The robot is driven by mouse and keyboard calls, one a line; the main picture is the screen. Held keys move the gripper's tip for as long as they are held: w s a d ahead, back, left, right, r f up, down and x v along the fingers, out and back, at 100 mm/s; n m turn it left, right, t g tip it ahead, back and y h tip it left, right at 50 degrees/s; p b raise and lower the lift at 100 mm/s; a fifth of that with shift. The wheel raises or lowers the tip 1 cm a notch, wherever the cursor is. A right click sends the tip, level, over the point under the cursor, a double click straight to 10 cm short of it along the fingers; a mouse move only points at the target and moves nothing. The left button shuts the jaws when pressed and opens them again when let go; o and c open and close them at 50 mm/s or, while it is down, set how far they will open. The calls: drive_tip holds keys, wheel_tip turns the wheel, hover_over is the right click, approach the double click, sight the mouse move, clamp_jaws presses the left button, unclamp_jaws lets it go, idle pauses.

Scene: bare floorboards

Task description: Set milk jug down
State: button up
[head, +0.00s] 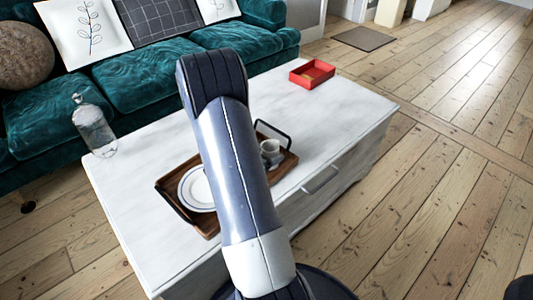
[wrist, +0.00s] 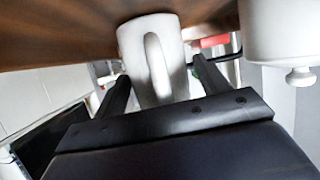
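The white milk jug (wrist: 172,70) shows in the wrist view, which looks upside down, with its handle facing my palm. My gripper (wrist: 160,68) has one finger on each side of the jug, close against its sides. The jug's base meets the brown wood of the tray (wrist: 60,35) in this view; whether it bears on the wood is hard to tell. In the head view the wooden tray (head: 172,190) lies on the white coffee table (head: 130,222). My arm hides the gripper and the jug there.
A white plate (head: 193,189) and a small cup (head: 270,150) stand on the tray. A lidded white pot (wrist: 284,35) is beside the jug in the wrist view. A teal sofa (head: 120,75) is behind.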

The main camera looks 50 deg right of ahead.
drive_tip(key=shift+o, duration=0.7)
drive_tip(key=shift+r, duration=0.1)
drive_tip(key=shift+a+r, duration=0.15)
drive_tip(key=shift+a, duration=0.05)
drive_tip(key=p+v, duration=0.3)
drive_tip(key=v, duration=0.8)
drive_tip(key=shift+a+p, duration=0.3)
drive_tip(key=shift+p, duration=0.1)
